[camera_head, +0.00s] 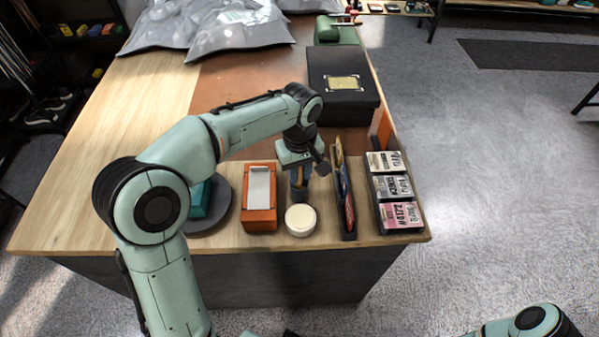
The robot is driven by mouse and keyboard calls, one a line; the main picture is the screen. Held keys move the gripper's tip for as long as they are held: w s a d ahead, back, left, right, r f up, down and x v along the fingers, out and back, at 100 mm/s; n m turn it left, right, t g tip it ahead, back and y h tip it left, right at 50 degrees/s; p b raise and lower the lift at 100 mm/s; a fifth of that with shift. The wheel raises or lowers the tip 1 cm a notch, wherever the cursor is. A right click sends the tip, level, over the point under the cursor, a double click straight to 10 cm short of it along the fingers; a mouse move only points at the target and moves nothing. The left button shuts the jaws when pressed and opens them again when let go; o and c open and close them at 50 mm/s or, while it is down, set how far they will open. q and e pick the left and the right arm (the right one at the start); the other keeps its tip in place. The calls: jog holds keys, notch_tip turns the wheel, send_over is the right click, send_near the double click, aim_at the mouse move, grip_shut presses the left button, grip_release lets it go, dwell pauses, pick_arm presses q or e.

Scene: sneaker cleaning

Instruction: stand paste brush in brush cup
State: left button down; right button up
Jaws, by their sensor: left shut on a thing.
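My left gripper (301,168) points down over the brush cup, near the front edge of the table. It is shut on the paste brush (300,178), of which only a small brownish part shows below the gripper. The brush cup (299,194) is a small dark cup standing behind a round white-lidded jar. The brush's lower end appears to be at or inside the cup's mouth; I cannot tell whether it touches the bottom. My right arm shows only at the bottom right, and its gripper is out of view.
An orange box (260,222) with a pale top stands left of the cup. The white-lidded jar (300,219) is in front. A narrow dark rack (346,205) and a tray of labelled boxes (395,190) stand at right. A black box (342,88) sits behind.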

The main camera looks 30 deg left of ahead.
pick_arm(q)
jog(key=shift+f, duration=0.2)
pick_arm(e)
jog(key=shift+f, duration=0.1)
pick_arm(q)
jog(key=shift+f, duration=0.15)
jog(key=c, duration=0.9)
grip_release()
jog(key=shift+c, duration=0.2)
notch_tip(320, 180, up, 13)
jog(key=shift+f+p, duration=0.2)
jog(key=shift+p, duration=1)
pick_arm(e)
jog(key=w+r, duration=0.2)
jog(key=r, duration=0.1)
jog(key=shift+w+r, duration=0.1)
pick_arm(q)
jog(key=shift+f, duration=0.1)
